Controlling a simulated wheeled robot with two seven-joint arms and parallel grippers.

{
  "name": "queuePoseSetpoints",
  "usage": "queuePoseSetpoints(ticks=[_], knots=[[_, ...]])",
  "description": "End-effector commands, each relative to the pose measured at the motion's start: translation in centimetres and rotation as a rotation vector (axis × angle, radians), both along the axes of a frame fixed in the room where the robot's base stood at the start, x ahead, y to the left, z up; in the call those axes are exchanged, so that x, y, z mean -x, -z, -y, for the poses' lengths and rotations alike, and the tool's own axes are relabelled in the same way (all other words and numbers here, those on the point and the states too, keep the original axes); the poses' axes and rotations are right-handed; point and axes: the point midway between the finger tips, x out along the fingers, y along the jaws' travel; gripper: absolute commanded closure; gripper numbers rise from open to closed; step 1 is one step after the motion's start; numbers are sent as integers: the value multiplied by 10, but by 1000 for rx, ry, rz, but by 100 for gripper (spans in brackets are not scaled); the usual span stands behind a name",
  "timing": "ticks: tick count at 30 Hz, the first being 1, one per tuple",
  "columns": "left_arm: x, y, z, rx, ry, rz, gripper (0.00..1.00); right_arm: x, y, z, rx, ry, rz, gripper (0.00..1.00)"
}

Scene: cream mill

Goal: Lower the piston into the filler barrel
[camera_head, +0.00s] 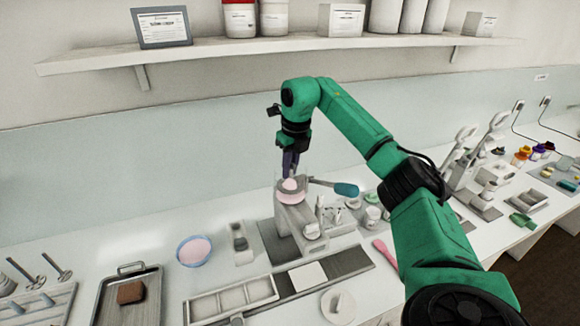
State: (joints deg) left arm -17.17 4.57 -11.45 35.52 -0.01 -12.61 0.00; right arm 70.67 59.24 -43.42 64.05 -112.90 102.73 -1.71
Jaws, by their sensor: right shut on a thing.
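My right gripper (290,167) points straight down over the filler, its fingers shut on the piston. The piston is mostly hidden by the fingers and too small to make out clearly. The filler barrel (291,196) is a short, round, pale vessel with pink cream in it, on top of a grey filler body (297,222). The fingertips are right above or at the barrel's mouth; I cannot tell whether the piston is inside it. My left gripper is not in view.
A teal-handled lever (345,189) sticks out right of the barrel. A wall shelf (260,47) runs above my arm.

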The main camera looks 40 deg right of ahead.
Motion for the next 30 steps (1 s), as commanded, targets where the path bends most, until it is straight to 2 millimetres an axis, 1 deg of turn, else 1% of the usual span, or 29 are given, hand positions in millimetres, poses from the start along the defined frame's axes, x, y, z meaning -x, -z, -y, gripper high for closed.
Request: queuePoseSetpoints(ticks=[18,30], knots=[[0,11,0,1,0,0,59,0,24,0,0,0,0,100],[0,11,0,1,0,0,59,0,26,0,0,0,0,100]])
